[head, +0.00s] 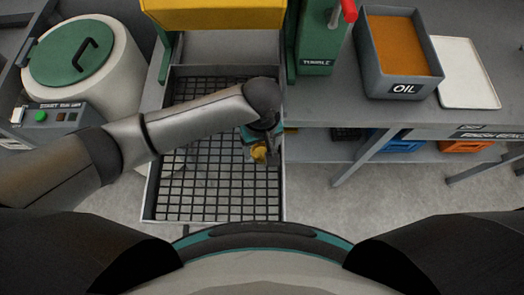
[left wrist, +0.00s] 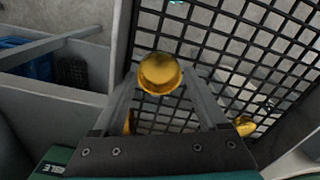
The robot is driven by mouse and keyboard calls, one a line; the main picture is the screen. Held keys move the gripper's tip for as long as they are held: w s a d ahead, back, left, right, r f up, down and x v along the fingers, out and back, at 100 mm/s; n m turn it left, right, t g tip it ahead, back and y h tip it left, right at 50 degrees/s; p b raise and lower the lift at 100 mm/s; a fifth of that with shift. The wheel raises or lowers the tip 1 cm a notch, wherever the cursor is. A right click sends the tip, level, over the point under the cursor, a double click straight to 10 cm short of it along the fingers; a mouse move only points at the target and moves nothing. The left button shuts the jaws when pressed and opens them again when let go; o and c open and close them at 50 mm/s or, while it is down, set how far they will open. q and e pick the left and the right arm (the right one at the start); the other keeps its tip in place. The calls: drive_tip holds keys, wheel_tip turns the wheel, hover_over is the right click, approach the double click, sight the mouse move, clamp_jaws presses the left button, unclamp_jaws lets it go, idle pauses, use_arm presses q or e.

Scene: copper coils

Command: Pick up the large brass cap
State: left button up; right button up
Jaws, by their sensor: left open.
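A round brass cap (left wrist: 159,72), the largest brass piece in the left wrist view, shows over the black grid between the tips of my left gripper (left wrist: 158,88). The fingers are open, one on each side of it; I cannot tell whether they touch it. In the head view my left gripper (head: 264,150) points down at the tray's right side, with a brass piece (head: 259,153) showing at it. The arm hides part of the tray. Smaller brass pieces show by the right finger (left wrist: 244,127) and partly behind the left finger (left wrist: 128,122). My right gripper is out of view.
The grid tray (head: 148,190) has raised grey walls close to my left gripper. A yellow machine part (head: 215,14) and a green tumbler housing (head: 316,45) stand behind. An oil bin (head: 402,80) and a white tray (head: 467,75) are on the right bench; a lidded drum (head: 80,50) is left.

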use_arm(q)
drive_tip(key=shift+f, duration=0.2)
drive_tip(key=c, duration=1.1)
drive_tip(key=shift+o, duration=0.2)
